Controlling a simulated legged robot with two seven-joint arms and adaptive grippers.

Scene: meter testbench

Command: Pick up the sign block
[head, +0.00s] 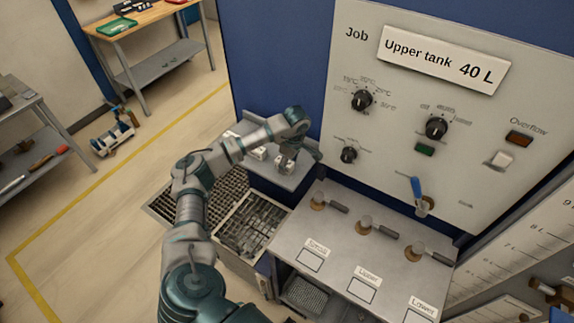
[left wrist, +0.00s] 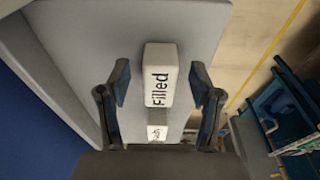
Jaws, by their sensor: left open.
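A white sign block (left wrist: 161,70) marked "Filled" lies on a small grey shelf in the left wrist view. My left gripper (left wrist: 160,86) is open above it, with one finger on each side of the block and gaps between. A second white block (left wrist: 157,122) with small dark lettering lies nearer the gripper's palm and is partly hidden. In the head view my left gripper (head: 287,161) hangs over the grey shelf (head: 291,182) beside the blue cabinet. One white block (head: 259,153) shows there left of the gripper. My right gripper is not in view.
The meter panel (head: 375,120) with knobs and switches rises right of the shelf. A grey bench (head: 335,222) with several handled valves stands in front. A metal grating (head: 245,225) lies below the shelf. Open floor and a workbench (head: 145,22) are to the left.

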